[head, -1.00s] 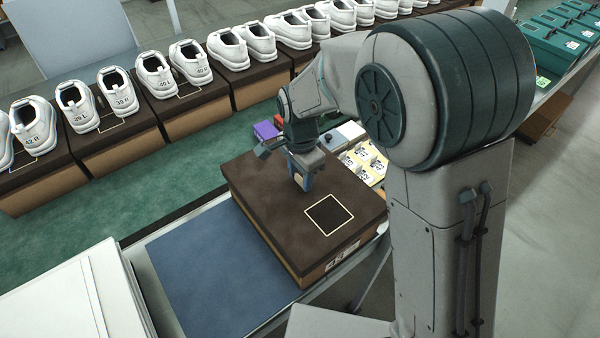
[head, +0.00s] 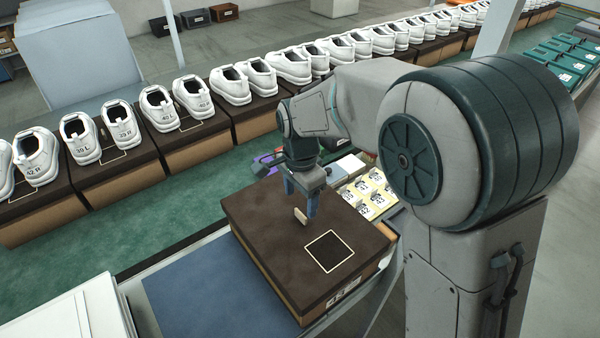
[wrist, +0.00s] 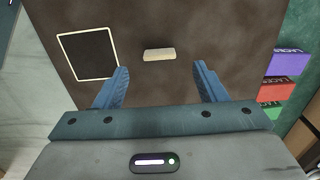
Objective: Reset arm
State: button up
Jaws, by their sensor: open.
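My gripper (head: 301,203) is open above the dark brown lid of a shoebox (head: 262,238). In the wrist view, its two blue fingers (wrist: 160,78) stand wide apart with nothing between them. A small tan block (wrist: 159,54) is on the lid just beyond the fingertips, apart from both. In the head view, the tan block (head: 300,215) shows at the fingers' lower end. A pale square outline (head: 329,251) is marked on the lid, to the right of the block.
A blue mat (head: 215,290) lies left of the box. Yellow number cards (head: 370,188) sit behind it on the right. Purple, red and green boxes show at the wrist view's right, the purple one (wrist: 288,63) topmost. White shoes (head: 78,140) stand on boxes behind.

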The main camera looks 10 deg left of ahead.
notch_tip(320, 180, up, 9)
jog(key=s+d+r+n+t, duration=0.1)
jog(key=s+d+r+n, duration=0.15)
jog(key=d, duration=1.15)
jog(key=s+d+f+n+t, duration=0.1)
jog(key=s+d+f+n, duration=0.1)
jog(key=s+d, duration=0.3)
jog(key=s+d+f+n+t, duration=0.1)
jog(key=s+d+f+n, duration=0.1)
jog(key=s+d, duration=0.4)
jog(key=shift+d+f+n, duration=0.35)
jog(key=shift+d+n, duration=0.2)
jog(key=shift+n, duration=0.2)
